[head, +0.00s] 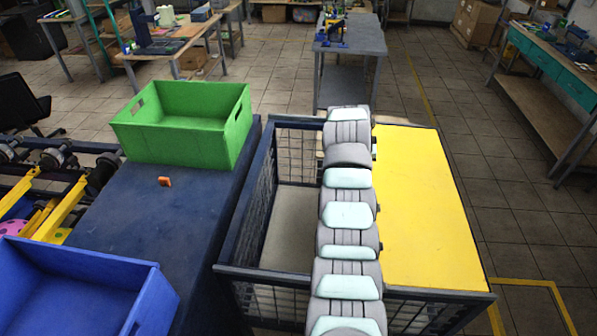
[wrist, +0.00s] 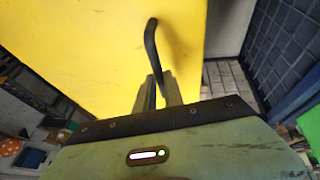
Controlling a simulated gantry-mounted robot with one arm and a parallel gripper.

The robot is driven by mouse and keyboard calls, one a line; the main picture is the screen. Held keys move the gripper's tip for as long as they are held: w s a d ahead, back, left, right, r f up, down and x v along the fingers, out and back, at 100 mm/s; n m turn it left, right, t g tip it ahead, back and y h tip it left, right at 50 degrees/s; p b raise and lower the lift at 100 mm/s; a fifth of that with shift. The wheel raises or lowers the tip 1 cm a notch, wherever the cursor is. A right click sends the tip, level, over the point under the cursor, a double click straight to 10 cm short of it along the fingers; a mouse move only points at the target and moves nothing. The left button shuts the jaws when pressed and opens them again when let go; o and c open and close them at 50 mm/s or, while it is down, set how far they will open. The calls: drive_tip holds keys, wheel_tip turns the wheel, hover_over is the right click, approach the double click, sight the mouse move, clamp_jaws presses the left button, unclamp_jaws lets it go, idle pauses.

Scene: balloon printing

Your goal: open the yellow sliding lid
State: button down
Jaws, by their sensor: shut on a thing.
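The yellow sliding lid (head: 425,205) covers the right part of a dark wire-mesh cart (head: 262,190), while the left part of the cart is uncovered. My arm runs across the cart along the lid's left edge and hides that edge and my gripper in the head view. In the wrist view the lid (wrist: 90,50) fills the upper left, with a curved black handle (wrist: 152,45) on it. My gripper (wrist: 158,88) is shut on the handle, its two fingers on either side of the lower end.
A dark blue table (head: 150,210) stands left of the cart, with a green crate (head: 185,140), a blue crate (head: 90,290) and a small orange piece (head: 165,181) on it. Open tiled floor (head: 500,220) lies right of the cart. A grey workbench (head: 355,40) stands behind it.

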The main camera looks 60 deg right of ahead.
hover_over(376, 185)
drive_tip(key=shift+s+d+b, duration=0.1)
drive_tip(key=shift+b, duration=0.2)
drive_tip(key=c, duration=1.5)
unclamp_jaws()
drive_tip(key=shift+o, duration=0.2)
drive_tip(key=b+v, duration=0.1)
drive_tip(key=v, duration=0.9)
drive_tip(key=shift+r+b, duration=0.3)
